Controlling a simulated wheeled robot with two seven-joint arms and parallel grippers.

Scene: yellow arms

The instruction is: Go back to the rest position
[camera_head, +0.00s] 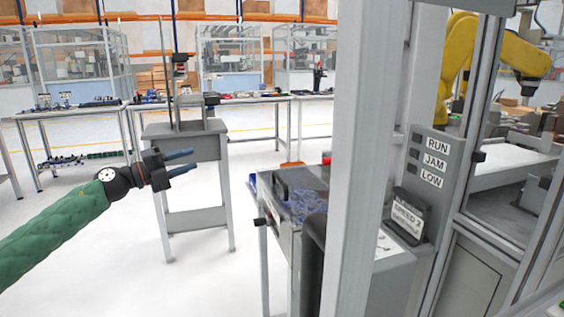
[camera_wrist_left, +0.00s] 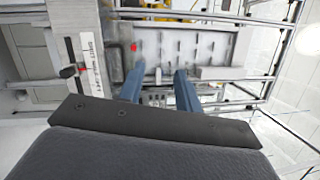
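My left gripper (camera_head: 189,162) is at the end of my green arm, which reaches in from the left in the head view. Its two blue fingers are apart, with nothing between them. It is in the air, in front of a grey stand as seen from the head. In the left wrist view the two blue fingers (camera_wrist_left: 158,82) are also apart and empty, with machine frames and a panel blurred beyond them. My right gripper is in neither view.
A grey machine post (camera_head: 362,150) stands close on the right, beside a panel marked RUN, JAM, LOW (camera_head: 434,160). A grey stand (camera_head: 185,146) is behind the gripper. A tray unit (camera_head: 290,232) juts out left of the post. White floor (camera_head: 100,270) is open at lower left.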

